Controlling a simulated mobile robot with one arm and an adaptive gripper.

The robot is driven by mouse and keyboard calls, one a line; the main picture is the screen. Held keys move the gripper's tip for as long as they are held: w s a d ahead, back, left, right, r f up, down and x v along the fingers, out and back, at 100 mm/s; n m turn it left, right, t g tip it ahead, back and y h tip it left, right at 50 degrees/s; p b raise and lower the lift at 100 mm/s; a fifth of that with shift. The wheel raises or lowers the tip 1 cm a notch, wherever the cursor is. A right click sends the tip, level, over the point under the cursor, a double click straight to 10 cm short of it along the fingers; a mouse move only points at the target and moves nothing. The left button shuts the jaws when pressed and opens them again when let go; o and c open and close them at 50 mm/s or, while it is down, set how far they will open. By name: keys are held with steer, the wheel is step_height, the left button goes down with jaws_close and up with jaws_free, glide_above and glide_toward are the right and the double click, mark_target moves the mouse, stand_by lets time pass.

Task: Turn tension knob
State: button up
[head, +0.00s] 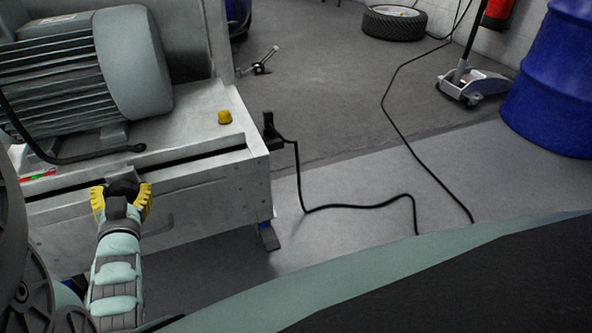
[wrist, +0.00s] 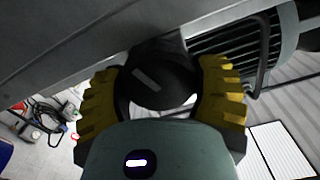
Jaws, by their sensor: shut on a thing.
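The tension knob (wrist: 158,84) is a round black knob with a pale line marked on its face, on the side of the grey machine base. It also shows in the head view (head: 122,188), at the front edge of the base. My gripper (wrist: 160,95) has a yellow ribbed finger on each side of the knob and is shut on it. In the head view my gripper (head: 121,199) reaches up to the knob from below. The lower part of the knob is hidden by my gripper's body.
A large grey motor (head: 90,65) sits on the machine base (head: 205,190). A yellow button (head: 224,117) is on the base top, and a black cable (head: 350,207) runs from its corner across the floor. A blue drum (head: 555,80) stands at right. Floor right of the base is mostly clear.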

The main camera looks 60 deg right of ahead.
steer(key=shift+r+p, duration=0.15)
steer(key=shift+p, duration=0.2)
steer(key=shift+r+n+p, duration=0.15)
steer(key=shift+n+p, duration=0.85)
steer(key=shift+p, duration=0.3)
steer(key=shift+n+p, duration=1)
steer(key=shift+p, duration=0.1)
steer(key=shift+f+n+p, duration=0.25)
steer(key=shift+n+p, duration=0.3)
steer(key=shift+n, duration=0.95)
steer(key=shift+a, duration=0.1)
steer(key=o, duration=1.2)
